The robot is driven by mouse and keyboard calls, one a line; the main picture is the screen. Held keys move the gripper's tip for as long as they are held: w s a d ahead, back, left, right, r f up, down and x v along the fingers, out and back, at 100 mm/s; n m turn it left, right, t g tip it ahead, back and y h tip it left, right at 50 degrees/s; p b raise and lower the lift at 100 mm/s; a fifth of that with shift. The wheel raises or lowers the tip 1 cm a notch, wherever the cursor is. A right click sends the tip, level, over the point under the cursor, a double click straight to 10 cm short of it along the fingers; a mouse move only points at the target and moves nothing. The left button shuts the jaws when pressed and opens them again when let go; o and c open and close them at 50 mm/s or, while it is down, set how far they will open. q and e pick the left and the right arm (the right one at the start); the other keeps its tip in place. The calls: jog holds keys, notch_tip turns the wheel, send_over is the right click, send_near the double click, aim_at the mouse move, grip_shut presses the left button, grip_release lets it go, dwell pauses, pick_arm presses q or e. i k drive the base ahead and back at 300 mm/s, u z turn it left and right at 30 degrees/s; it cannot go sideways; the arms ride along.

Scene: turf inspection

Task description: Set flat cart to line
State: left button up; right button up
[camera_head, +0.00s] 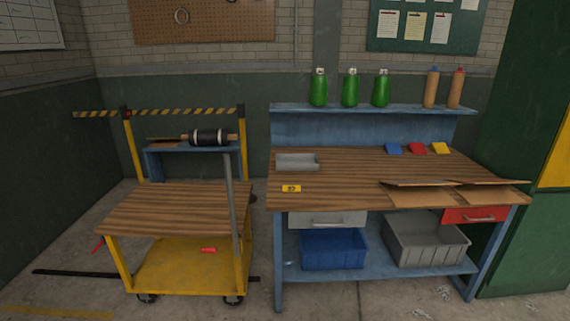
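A flat cart with a wooden top (180,210) and a yellow lower deck (185,268) stands on the floor at the left, on dark casters. A thin grey upright post (232,205) shows at its right side. A black line (75,273) lies on the floor left of the cart, and a short dark piece shows just right of it. The cart hides the floor between them, so I cannot tell whether they join. A yellow floor stripe (50,312) runs at the bottom left. Neither of my grippers is in view.
A blue workbench with a wooden top (370,170) stands close right of the cart. Cardboard (440,191) overhangs its front edge. A striped barrier (180,112) and a blue stand (152,165) are behind the cart. Floor at the lower left looks mostly clear.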

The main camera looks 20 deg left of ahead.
aim_at(201, 212)
jog(key=z, duration=0.4)
jog(key=i, duration=0.9)
jog(key=u, duration=0.5)
jog(key=i, duration=0.85)
jog(key=u, duration=0.65)
